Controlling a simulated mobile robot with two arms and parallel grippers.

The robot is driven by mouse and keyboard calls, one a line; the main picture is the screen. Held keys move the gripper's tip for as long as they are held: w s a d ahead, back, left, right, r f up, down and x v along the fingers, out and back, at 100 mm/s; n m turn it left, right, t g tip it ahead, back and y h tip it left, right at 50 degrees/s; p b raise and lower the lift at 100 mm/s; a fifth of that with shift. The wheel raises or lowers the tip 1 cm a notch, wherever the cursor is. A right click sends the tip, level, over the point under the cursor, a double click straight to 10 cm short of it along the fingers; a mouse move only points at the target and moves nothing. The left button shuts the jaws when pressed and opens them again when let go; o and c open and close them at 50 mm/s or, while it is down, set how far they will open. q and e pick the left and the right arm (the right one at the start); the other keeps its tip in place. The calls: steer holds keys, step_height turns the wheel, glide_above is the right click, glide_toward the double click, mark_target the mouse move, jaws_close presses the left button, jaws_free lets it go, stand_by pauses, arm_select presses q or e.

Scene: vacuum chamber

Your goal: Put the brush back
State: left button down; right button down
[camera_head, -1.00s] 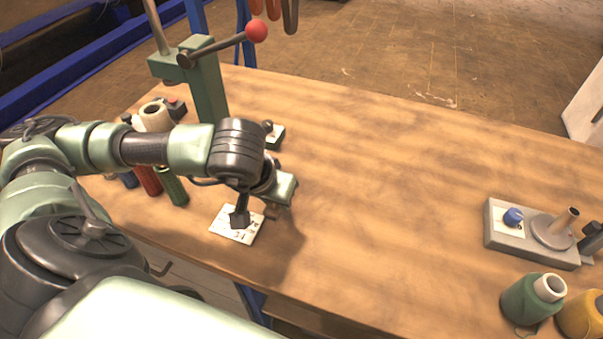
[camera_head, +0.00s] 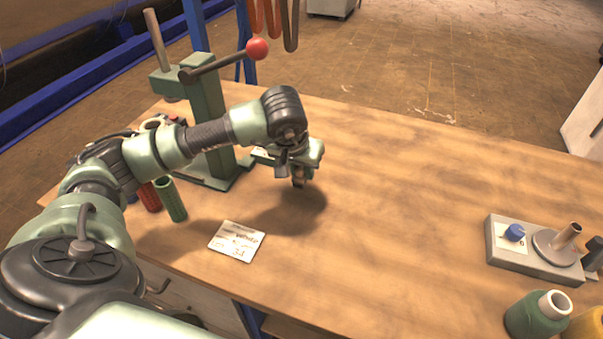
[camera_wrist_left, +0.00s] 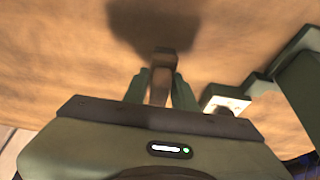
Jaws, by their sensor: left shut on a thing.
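My left gripper (camera_head: 299,180) is above the wooden workbench (camera_head: 400,190), right of the green press. In the left wrist view its two green fingers (camera_wrist_left: 160,88) are shut on a brown, wood-coloured piece, which looks like the brush (camera_wrist_left: 161,72). It is held between the fingertips, with a shadow on the bench beyond it. In the head view the gripper and wrist mostly hide the brush. My right gripper is in no view.
The green press (camera_head: 206,110), with a red-knobbed lever, stands behind my left arm. A white card (camera_head: 237,241) lies near the front edge. Green and red tubes (camera_head: 171,199) stand left. The bench middle is clear.

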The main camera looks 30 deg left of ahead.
arm_select(q)
step_height(320, 180, down, 2)
steer(key=shift+f, duration=0.3)
steer(key=c, duration=1.1)
jaws_free()
steer(key=shift+c, duration=0.2)
steer(key=shift+s+r, duration=0.1)
steer(key=shift+r, duration=0.25)
steer(key=b+v, duration=0.1)
steer(key=v, duration=1)
steer(key=shift+r, duration=0.3)
